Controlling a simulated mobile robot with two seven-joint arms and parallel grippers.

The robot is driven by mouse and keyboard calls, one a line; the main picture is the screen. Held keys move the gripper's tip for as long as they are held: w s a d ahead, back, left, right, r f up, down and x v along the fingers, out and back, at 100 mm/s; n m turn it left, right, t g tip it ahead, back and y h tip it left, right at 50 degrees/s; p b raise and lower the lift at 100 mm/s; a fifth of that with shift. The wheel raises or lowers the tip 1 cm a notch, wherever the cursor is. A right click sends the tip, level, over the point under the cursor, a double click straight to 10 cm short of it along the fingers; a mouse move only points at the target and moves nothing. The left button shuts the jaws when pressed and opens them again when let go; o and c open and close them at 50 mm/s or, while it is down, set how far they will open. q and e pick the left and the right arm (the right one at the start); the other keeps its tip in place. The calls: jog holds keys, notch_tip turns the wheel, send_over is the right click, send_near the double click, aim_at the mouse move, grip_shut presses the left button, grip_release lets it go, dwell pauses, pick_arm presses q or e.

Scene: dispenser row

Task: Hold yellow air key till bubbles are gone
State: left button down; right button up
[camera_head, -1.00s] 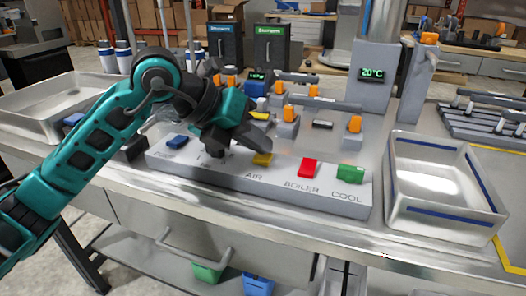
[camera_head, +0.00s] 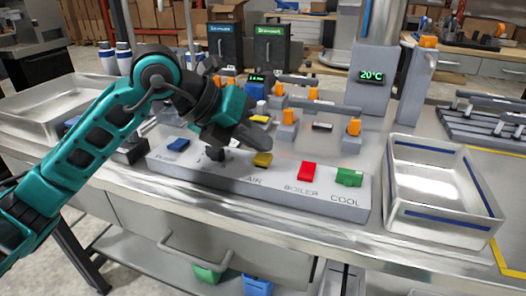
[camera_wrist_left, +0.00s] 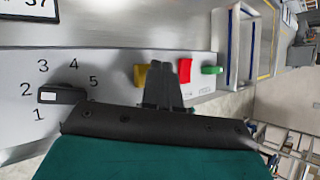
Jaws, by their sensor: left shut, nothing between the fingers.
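The yellow air key (camera_head: 263,159) sits on the sloped grey panel (camera_head: 240,184) above the word AIR. It also shows in the wrist view (camera_wrist_left: 140,76). My left gripper (camera_head: 262,144) is shut and empty, with its fingers pointing down just above the yellow key in the head view. In the wrist view its dark fingertips (camera_wrist_left: 163,66) appear between the yellow key and the red key (camera_wrist_left: 184,70). I cannot tell whether they touch the yellow key. No bubbles can be made out. My right gripper is not in view.
The red boiler key (camera_head: 307,171) and green cool key (camera_head: 349,177) are right of the yellow key. A blue key (camera_head: 178,144) is left, and a black dial pointer (camera_wrist_left: 62,95) sits among numbers. A metal tray (camera_head: 440,216) stands right. A display (camera_head: 371,77) reads 20°C.

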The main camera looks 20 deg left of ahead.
aim_at(257, 157)
pick_arm(q)
jog(key=shift+r, duration=0.35)
notch_tip(257, 157, up, 5)
jog(key=p, duration=0.4)
jog(key=shift+r, duration=0.1)
dwell(2.5)
